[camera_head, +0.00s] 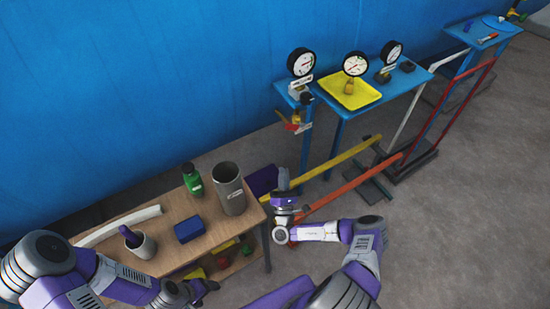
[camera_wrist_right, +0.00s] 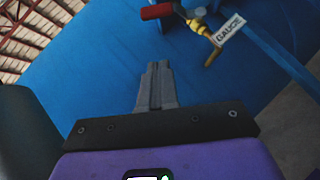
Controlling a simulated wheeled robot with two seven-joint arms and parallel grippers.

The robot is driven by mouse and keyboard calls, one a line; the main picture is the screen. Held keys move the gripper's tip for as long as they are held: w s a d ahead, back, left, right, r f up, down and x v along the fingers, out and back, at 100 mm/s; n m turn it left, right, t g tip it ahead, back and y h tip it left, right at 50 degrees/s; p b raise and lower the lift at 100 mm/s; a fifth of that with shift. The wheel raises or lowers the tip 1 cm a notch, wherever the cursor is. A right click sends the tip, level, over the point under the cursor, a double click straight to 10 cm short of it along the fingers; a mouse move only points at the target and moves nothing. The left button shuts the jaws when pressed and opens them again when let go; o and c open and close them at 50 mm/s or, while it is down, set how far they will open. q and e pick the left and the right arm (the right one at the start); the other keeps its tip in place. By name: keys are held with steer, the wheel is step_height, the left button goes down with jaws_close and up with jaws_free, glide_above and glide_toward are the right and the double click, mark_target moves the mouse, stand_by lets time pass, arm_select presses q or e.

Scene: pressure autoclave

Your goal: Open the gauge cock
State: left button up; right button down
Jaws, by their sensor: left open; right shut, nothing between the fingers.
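The gauge cock has a red handle (camera_head: 293,126) and hangs below the left pressure gauge (camera_head: 301,62) at the end of the blue stand. In the right wrist view its red handle (camera_wrist_right: 157,11) and brass body (camera_wrist_right: 207,38) show at the top edge, with a tag reading GAUGE (camera_wrist_right: 230,29). My right gripper (camera_head: 283,172) is below and nearer than the cock. In the wrist view its fingers (camera_wrist_right: 157,68) are together and empty, apart from the handle. My left gripper (camera_head: 210,286) is open and low, beside the wooden table's front.
The wooden table (camera_head: 168,225) holds a grey cylinder (camera_head: 229,190), green bottle (camera_head: 192,180), blue box (camera_head: 189,229) and a cup (camera_head: 140,245). A yellow tray (camera_head: 341,97) with another gauge is on the blue bench. Yellow (camera_head: 340,161) and orange (camera_head: 350,187) bars run low beside my right arm.

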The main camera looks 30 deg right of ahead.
mark_target(296, 126)
arm_select(q)
steer(key=shift+f+b, duration=0.5)
arm_select(e)
steer(key=s+d+r+x, duration=0.1)
steer(key=s+x, duration=0.1)
steer(key=x, duration=1)
steer(key=shift+r, duration=0.45)
arm_select(q)
steer(key=shift+r, duration=0.1)
arm_select(e)
steer(key=shift+w, duration=0.1)
